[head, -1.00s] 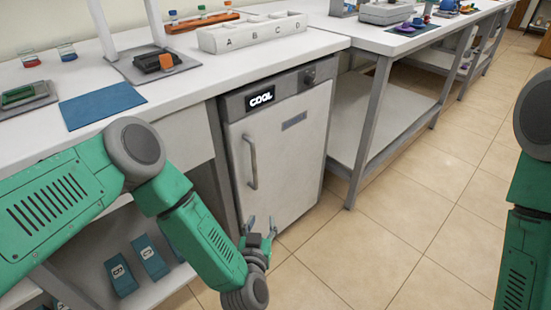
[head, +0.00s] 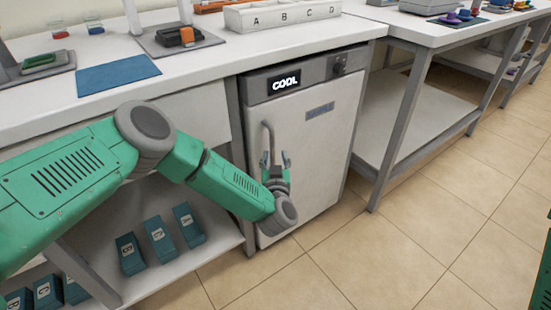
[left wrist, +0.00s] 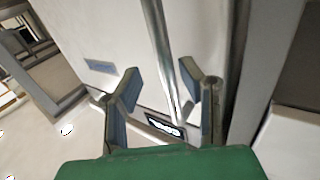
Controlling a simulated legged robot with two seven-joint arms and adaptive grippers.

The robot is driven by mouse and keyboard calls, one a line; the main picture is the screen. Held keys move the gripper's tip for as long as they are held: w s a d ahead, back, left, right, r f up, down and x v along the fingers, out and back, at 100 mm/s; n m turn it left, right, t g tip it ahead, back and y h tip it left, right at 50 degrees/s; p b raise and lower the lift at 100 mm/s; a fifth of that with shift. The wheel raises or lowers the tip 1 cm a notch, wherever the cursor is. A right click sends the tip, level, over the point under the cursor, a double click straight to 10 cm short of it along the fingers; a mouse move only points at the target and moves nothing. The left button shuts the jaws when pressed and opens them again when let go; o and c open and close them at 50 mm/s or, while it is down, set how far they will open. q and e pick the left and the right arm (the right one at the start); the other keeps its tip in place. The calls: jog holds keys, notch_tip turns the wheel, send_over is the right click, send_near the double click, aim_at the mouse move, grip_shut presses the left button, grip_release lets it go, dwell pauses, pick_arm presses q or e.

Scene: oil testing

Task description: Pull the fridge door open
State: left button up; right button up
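The fridge (head: 318,135) is white with a grey top panel and a lit "COOL" display (head: 285,83). It stands under the bench and its door is shut. Its vertical metal handle (head: 268,138) is on the left side of the door. My left gripper (head: 274,160) is open at the lower part of the handle. In the left wrist view, the handle (left wrist: 162,50) runs down between the spread fingers of the left gripper (left wrist: 165,95), and no finger clearly closes on it. My right gripper is not in view; only a bit of my right arm shows at the right edge.
The white bench (head: 215,60) runs above the fridge, with a blue mat (head: 117,74) on it. Several labelled teal boxes (head: 160,240) stand on the lower shelf at left. A grey-legged table (head: 405,130) stands right of the fridge. The tiled floor (head: 400,240) in front is clear.

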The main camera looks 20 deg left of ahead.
pick_arm(q)
jog(key=shift+w+a+f, duration=0.1)
jog(key=shift+w+a, duration=0.75)
jog(key=shift+a, duration=0.1)
jog(key=shift+d, duration=0.3)
jog(key=shift+c, duration=0.8)
jog(key=shift+d, duration=0.2)
grip_shut()
jog(key=shift+s+a, duration=0.1)
